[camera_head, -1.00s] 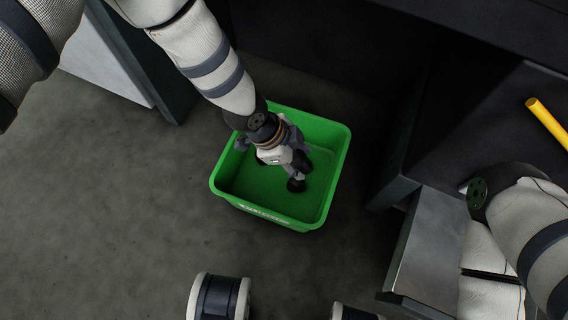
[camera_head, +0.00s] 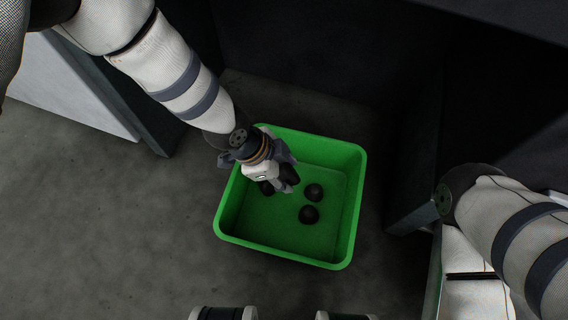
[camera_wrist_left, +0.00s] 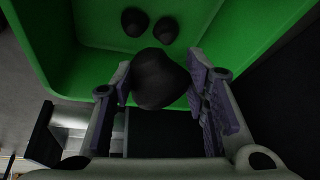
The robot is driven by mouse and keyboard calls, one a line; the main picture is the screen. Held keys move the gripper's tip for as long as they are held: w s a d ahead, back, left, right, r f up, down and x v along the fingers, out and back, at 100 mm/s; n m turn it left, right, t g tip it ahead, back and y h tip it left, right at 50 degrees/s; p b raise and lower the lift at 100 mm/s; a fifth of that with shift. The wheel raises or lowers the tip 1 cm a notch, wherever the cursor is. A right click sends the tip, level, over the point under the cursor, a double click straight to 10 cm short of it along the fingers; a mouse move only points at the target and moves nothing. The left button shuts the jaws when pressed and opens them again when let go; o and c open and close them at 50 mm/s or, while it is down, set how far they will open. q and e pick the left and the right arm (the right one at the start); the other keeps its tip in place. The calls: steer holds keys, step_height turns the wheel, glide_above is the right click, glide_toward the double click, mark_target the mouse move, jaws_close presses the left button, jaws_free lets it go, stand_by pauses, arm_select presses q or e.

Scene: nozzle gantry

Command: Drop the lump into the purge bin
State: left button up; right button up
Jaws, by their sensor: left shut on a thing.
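The purge bin is an open green tub (camera_head: 340,246) on the floor, mid-picture in the head view; its green wall (camera_wrist_left: 268,42) fills the upper wrist view. My left gripper (camera_head: 284,178) reaches over its upper left part. In the wrist view my left gripper (camera_wrist_left: 163,92) is shut on a rounded dark lump (camera_wrist_left: 158,76) between its fingers. Two more dark lumps (camera_head: 313,192) (camera_head: 309,214) lie on the bin floor. A dark patch beside the gripper in the head view is partly hidden; I cannot tell whether it is another lump. My right gripper is out of view.
A dark grey cabinet (camera_head: 413,180) stands right of the bin, and a pale panel (camera_head: 70,85) stands at the upper left. My right arm bends in from the right. The concrete floor (camera_head: 110,230) left of the bin is clear.

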arm_select(q)
steer(key=o, duration=1.2)
steer(key=shift+o, duration=0.2)
steer(key=v, duration=1.2)
